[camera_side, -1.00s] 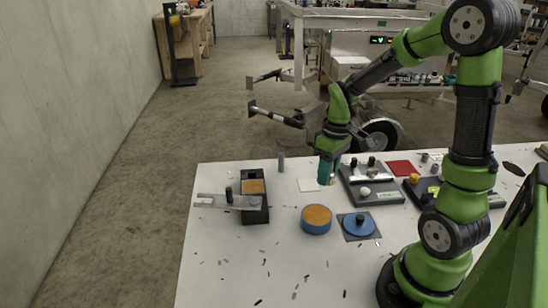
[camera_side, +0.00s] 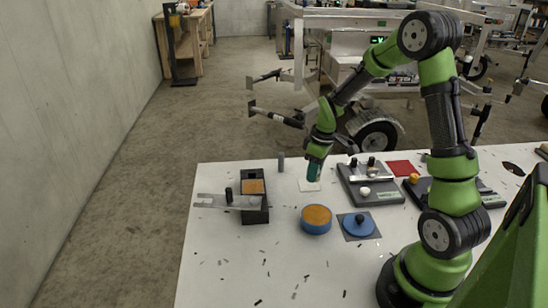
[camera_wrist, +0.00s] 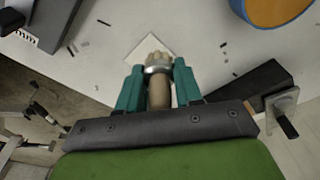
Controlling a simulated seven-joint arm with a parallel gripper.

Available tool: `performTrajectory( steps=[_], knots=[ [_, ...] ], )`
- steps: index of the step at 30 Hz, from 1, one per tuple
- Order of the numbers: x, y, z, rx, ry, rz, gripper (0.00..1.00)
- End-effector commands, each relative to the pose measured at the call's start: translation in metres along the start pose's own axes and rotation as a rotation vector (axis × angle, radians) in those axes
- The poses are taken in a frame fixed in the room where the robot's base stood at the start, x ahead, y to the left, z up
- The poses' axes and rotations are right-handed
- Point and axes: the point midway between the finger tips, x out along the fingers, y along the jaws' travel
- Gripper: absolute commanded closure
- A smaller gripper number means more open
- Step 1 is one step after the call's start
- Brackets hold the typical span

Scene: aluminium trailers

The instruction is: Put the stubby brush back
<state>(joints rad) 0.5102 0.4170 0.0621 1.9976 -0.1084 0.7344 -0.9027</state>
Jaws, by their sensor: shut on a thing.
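My gripper (camera_side: 313,173) has teal fingers and is low over the table's far side, at the white square (camera_side: 308,186). In the wrist view my gripper (camera_wrist: 158,78) is shut on the stubby brush (camera_wrist: 157,89), one finger on each side of it. The brush has a wooden handle, a metal collar and pale bristles pointing away from the palm. The bristle end overlaps the white square (camera_wrist: 141,41) in that view; whether it touches cannot be told. The brush is hidden by the fingers in the side view.
Left of the gripper is a black box (camera_side: 255,216) with an orange top and a metal plate. A small grey cylinder (camera_side: 281,162) stands nearby. A blue tin (camera_side: 316,226), a blue lid (camera_side: 358,225) and a grey fixture (camera_side: 370,192) lie nearer and right.

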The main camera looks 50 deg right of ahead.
Motion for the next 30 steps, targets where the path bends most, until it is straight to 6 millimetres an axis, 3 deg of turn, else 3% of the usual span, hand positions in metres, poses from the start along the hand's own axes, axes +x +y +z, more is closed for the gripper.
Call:
performTrajectory(
  steps=[8, 15, 27, 28, 30],
  knots=[
    [0.006, 0.016, -0.023, -0.001, 0.0, 0.001, 0.96],
    [0.038, 0.015, -0.017, -0.001, -0.003, -0.001, 0.96],
    [0.043, 0.015, -0.016, 0.0, -0.001, 0.0, 0.96],
    [0.043, 0.015, -0.016, 0.0, -0.001, 0.0, 0.64],
    [0.043, 0.015, -0.017, 0.0, 0.0, 0.0, 0.53]
  ],
)
